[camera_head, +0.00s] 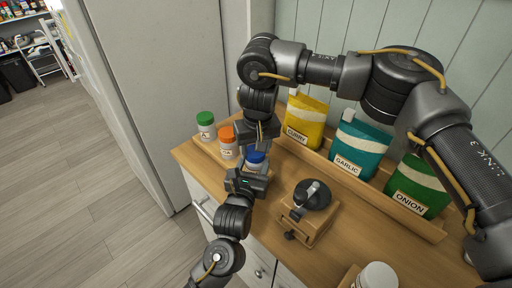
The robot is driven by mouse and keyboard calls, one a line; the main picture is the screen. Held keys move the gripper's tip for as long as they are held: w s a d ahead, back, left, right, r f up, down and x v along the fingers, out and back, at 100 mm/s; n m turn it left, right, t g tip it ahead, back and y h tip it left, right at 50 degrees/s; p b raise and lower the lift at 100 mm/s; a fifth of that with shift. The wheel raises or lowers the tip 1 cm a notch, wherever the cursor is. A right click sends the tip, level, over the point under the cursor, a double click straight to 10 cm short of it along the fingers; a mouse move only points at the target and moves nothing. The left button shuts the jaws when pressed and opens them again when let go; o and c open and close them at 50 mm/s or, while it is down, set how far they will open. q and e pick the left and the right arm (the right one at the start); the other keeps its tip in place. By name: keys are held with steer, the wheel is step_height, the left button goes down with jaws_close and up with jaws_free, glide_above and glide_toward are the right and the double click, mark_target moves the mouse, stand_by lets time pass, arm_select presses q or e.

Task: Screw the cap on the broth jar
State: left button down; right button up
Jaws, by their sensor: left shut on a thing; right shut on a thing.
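A small jar with a blue cap (255,157) is between my two grippers at the front left of the counter, mostly hidden by them. My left gripper (247,182) comes in from below and is shut on the jar's lower part. My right gripper (259,138) reaches down from above and is shut on the blue cap. The cap looks in line with the jar, but I cannot tell whether it sits fully on it. The jar's label is hidden.
A green-capped jar (205,125) and an orange-capped jar (227,142) stand left on a wooden tray. Behind are yellow curry (305,121), teal garlic (358,147) and green onion (419,186) bags. A wooden grinder (309,224) and a white-lidded jar (376,276) stand nearer.

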steer(key=m, duration=0.4)
steer(key=shift+a+h, duration=0.1)
steer(key=shift+h, duration=0.2)
steer(key=o, duration=0.9)
steer(key=shift+o, duration=0.2)
steer(key=shift+r, duration=2.25)
steer(key=shift+c, duration=0.4)
